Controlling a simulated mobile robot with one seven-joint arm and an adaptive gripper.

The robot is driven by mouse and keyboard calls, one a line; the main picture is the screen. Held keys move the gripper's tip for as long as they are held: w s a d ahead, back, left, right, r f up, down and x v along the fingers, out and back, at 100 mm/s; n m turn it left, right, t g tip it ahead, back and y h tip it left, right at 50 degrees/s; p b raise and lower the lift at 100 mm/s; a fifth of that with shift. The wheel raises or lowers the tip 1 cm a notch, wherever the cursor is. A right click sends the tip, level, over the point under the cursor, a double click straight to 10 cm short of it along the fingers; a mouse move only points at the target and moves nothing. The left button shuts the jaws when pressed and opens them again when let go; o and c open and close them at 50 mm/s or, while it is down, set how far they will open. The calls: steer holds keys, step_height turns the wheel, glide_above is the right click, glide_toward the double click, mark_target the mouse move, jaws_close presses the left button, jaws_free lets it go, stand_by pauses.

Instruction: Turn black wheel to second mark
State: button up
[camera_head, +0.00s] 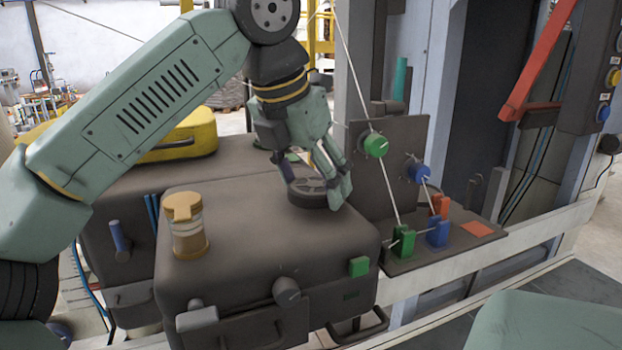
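A dark round wheel (305,199) with openings in its top lies on top of the grey-brown machine housing (270,245), near its back right. My gripper (316,186) points down at the wheel, with one finger at its left back side and another at its right side. The fingers are spread across the wheel, but I cannot tell whether they touch it. Marks around the wheel cannot be made out, and my gripper hides part of it.
An amber-lidded jar (187,226) stands on the housing to the left. A dark knob (286,290) and a green button (358,267) are on its front. A bracket with a green knob (375,145), a blue knob (418,172) and coloured clips stands close on the right.

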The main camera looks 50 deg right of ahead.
steer(key=c, duration=0.6)
steer(key=shift+w+m+g, duration=0.1)
steer(key=shift+m+g, duration=0.5)
steer(key=shift+m, duration=1)
steer(key=o, duration=1.1)
steer(key=shift+r, duration=0.1)
steer(key=v, duration=1.1)
steer(key=shift+w+r, duration=0.1)
steer(key=shift+r, duration=0.3)
